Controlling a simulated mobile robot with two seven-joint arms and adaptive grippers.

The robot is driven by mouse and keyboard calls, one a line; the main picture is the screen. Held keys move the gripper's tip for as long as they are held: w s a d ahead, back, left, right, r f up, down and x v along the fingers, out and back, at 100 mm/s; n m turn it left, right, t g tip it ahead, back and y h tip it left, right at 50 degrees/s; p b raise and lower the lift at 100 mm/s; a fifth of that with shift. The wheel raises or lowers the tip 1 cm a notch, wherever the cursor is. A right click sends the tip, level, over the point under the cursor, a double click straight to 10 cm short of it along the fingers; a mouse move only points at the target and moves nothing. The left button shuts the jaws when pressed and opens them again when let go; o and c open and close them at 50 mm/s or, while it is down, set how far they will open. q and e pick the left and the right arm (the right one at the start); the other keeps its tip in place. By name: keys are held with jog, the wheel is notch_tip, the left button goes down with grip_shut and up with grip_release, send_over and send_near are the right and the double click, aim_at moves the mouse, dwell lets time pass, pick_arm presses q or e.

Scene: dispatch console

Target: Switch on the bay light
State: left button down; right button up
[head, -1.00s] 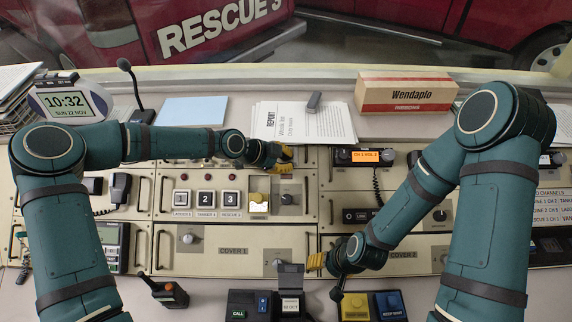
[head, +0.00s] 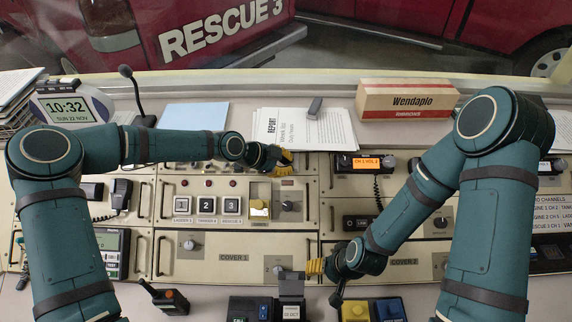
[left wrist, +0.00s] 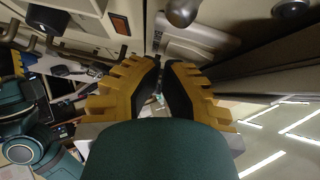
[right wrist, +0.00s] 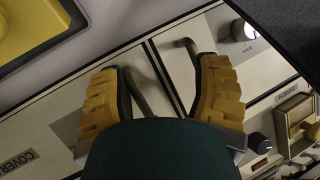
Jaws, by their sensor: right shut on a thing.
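A small yellow switch (head: 259,208) in a tan frame sits on the middle console panel, right of the numbered buttons. Its frame also shows at the right edge of the right wrist view (right wrist: 292,112). Its label is too small to read. My left gripper (head: 284,157) is above and right of it, at the panel's upper edge, apart from it. In the left wrist view its fingertips (left wrist: 160,64) nearly meet with nothing held.
Several knobs, such as one (head: 288,205) right of the switch, dot the panels. A stapled report (head: 330,130) and a Wendaplo box (head: 407,98) lie behind. A microphone (head: 132,90) stands at left. Yellow and blue button boxes (head: 388,308) stand in front.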

pick_arm(q)
jog(key=v, duration=0.8)
dwell(0.5)
